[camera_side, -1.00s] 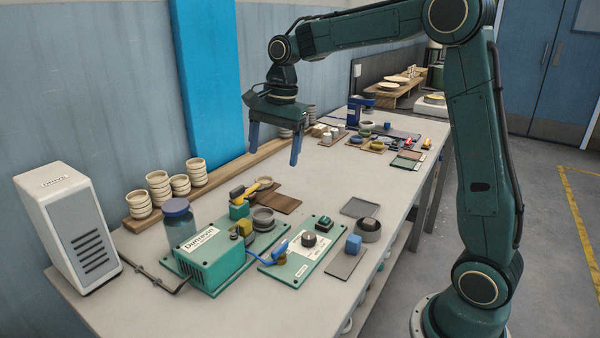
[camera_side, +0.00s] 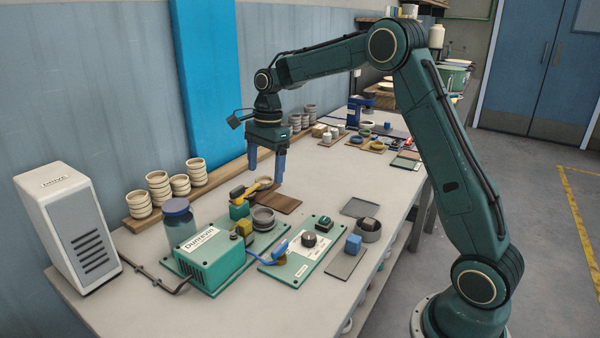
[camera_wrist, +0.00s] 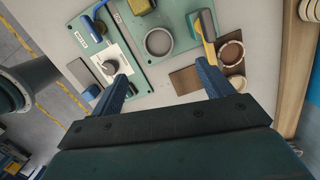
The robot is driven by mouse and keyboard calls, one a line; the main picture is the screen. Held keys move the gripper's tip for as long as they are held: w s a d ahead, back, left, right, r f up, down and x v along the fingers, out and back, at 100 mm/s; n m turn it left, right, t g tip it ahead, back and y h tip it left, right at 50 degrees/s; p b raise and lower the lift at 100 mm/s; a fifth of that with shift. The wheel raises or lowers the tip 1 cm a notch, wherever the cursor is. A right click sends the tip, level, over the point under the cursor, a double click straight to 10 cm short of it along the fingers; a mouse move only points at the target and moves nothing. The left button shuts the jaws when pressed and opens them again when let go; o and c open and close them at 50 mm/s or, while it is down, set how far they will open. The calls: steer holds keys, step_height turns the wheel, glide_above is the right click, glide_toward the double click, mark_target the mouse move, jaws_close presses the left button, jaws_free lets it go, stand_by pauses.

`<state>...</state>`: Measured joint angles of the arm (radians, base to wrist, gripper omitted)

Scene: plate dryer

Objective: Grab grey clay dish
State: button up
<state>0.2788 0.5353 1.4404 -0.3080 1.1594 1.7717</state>
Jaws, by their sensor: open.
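A round grey dish (camera_side: 263,217) sits on the green base plate, right of the yellow block. In the wrist view the grey dish (camera_wrist: 159,42) appears as an open ring ahead of and between my fingers. My gripper (camera_side: 266,180) is open and empty, its two blue fingers pointing down, above the table behind the dish and apart from it. The open fingers also frame the bottom of the wrist view (camera_wrist: 161,70). A second greyish bowl (camera_side: 368,231) with a dark piece in it stands farther right.
A green machine box (camera_side: 211,259) and a lidded jar (camera_side: 179,222) stand left of the dish. A yellow-handled tool (camera_side: 247,190) rises close beside it. A brown board (camera_side: 281,204) lies behind. Stacked pale dishes (camera_side: 158,187) line the wall shelf. A green panel (camera_side: 302,250) lies in front.

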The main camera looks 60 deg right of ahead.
glide_above(263, 218)
steer(key=d, duration=0.1)
step_height(263, 218, down, 7)
steer(key=shift+d+r, duration=0.1)
steer(key=shift+r, duration=0.1)
steer(key=shift+a+f, duration=0.2)
steer(key=shift+f, duration=1.1)
steer(key=shift+a+f, duration=0.2)
steer(key=shift+f, duration=1.05)
steer(key=c, duration=1.1)
